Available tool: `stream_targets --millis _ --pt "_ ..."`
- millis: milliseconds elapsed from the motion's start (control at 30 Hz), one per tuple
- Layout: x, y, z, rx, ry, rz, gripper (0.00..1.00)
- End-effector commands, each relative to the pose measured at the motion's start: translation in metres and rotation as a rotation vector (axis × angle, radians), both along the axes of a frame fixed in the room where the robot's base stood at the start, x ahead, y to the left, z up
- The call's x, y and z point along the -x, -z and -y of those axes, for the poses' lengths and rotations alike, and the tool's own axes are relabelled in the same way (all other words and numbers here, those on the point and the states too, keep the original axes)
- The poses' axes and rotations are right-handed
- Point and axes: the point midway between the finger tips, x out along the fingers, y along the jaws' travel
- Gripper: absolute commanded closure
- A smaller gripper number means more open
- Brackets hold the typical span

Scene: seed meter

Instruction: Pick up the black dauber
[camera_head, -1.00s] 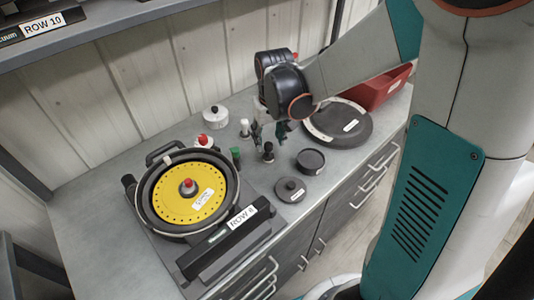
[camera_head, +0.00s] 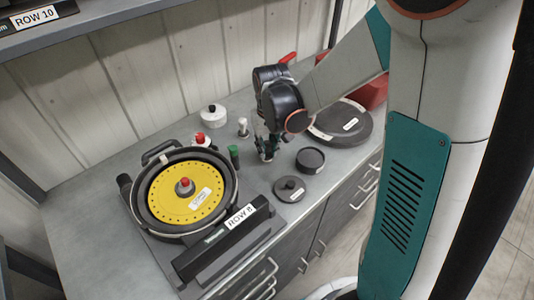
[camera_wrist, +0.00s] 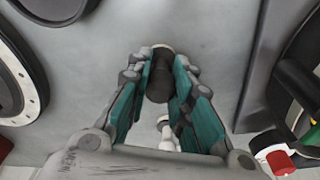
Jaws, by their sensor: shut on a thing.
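The black dauber (camera_wrist: 160,82) stands between my gripper's (camera_wrist: 163,72) two teal fingers in the wrist view. The fingers are shut on it from both sides. A pale round part shows at its far end. In the head view my gripper (camera_head: 267,148) is low over the counter, and its fingers mostly hide the dauber. I cannot tell whether the dauber touches the counter.
A white-topped dauber (camera_head: 243,127) and a green one (camera_head: 234,155) stand nearby. A yellow seed plate (camera_head: 187,192) sits in a black housing at left. A black cup (camera_head: 310,159), small lid (camera_head: 289,188) and large black disc (camera_head: 340,123) lie to the right.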

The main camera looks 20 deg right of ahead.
Motion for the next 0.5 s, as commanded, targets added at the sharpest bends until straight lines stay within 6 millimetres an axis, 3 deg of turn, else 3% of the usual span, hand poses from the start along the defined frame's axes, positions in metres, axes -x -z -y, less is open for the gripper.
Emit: stream_targets --millis 267,500 --pt "0.0 -0.003 0.0 0.0 0.0 0.0 1.0" --pt "0.0 -0.027 0.0 0.0 0.0 0.0 1.0"
